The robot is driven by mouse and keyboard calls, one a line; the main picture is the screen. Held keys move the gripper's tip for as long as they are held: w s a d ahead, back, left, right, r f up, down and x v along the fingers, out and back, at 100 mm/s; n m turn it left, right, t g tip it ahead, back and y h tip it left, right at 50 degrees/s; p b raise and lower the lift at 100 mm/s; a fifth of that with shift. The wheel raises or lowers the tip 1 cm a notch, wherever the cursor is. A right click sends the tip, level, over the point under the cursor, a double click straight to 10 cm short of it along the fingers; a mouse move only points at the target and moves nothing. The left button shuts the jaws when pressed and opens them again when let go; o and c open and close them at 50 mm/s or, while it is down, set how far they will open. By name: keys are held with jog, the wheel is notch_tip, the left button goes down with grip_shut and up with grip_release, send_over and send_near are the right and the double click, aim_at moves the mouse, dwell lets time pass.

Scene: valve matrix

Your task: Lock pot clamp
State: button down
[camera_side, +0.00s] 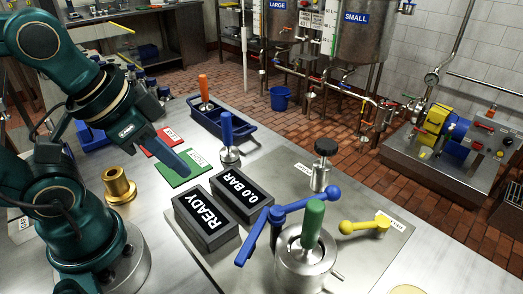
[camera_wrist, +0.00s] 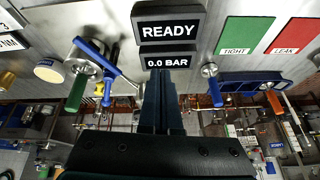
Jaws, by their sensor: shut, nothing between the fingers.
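The steel pot (camera_side: 303,268) stands at the front of the bench plate, with a green-handled tool (camera_side: 313,222) upright in its top. A blue clamp (camera_side: 285,213) lies across the pot's far side; one lever arm points down-left and the other up-right. I cannot tell whether it is latched. The wrist view shows the pot (camera_wrist: 82,66), green handle (camera_wrist: 77,92) and blue clamp (camera_wrist: 100,52) at left. My gripper (camera_side: 183,168) is shut and empty, above the bench near the green card, well left of the pot; its fingers show in the wrist view (camera_wrist: 160,85).
Two display boxes reading READY (camera_side: 207,222) and 0.0 BAR (camera_side: 240,196) stand between my gripper and the pot. A yellow valve lever (camera_side: 365,226) and black-knobbed fitting (camera_side: 323,165) lie beyond. A blue-handled tool (camera_side: 228,135), blue tray (camera_side: 205,118) and brass part (camera_side: 118,186) stand nearby.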

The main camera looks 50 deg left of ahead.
jog(key=w+d+r+m+g+h, duration=0.3)
jog(key=w+d+r+m, duration=0.4)
jog(key=w+r+m, duration=0.5)
jog(key=w+d+f+m+g, duration=0.3)
jog(key=d+f+m, duration=0.6)
jog(key=shift+d+g, duration=0.2)
jog(key=shift+g, duration=0.1)
jog(key=shift+f, duration=0.15)
